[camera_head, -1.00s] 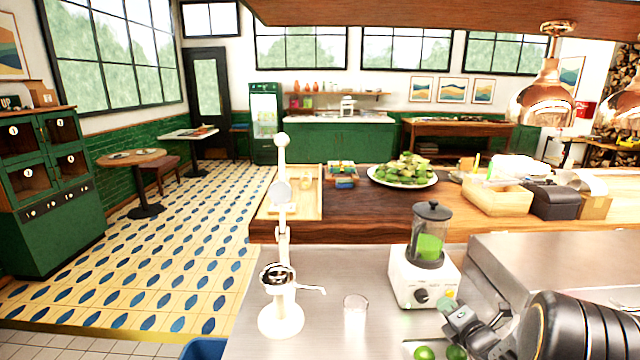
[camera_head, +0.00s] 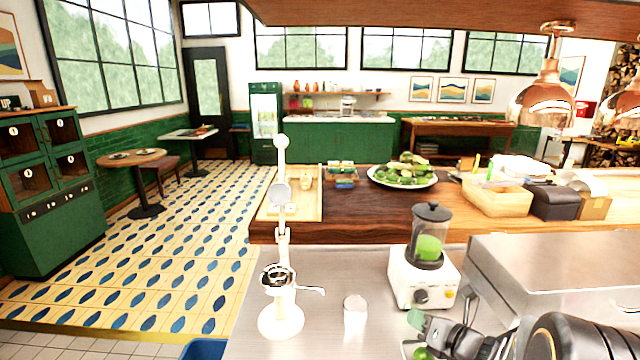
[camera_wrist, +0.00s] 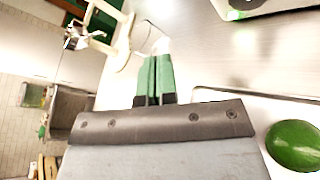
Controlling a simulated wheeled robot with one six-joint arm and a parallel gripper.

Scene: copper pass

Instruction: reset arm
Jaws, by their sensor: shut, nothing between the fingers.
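My gripper (camera_head: 415,319) is low over the steel counter (camera_head: 340,262), in front of the blender (camera_head: 424,282). In the wrist view its two green fingers (camera_wrist: 154,78) are together with nothing between them. A green lime (camera_head: 424,353) lies under my gripper at the bottom of the head view, partly hidden. A green fruit also shows large at the right of the wrist view (camera_wrist: 294,145), on a pale tray. The fingers appear apart from it.
A white hand press (camera_head: 281,315) and a clear glass (camera_head: 355,316) stand left of my gripper. A steel box (camera_head: 545,265) stands to the right. The wooden counter behind holds a plate of green fruit (camera_head: 403,184).

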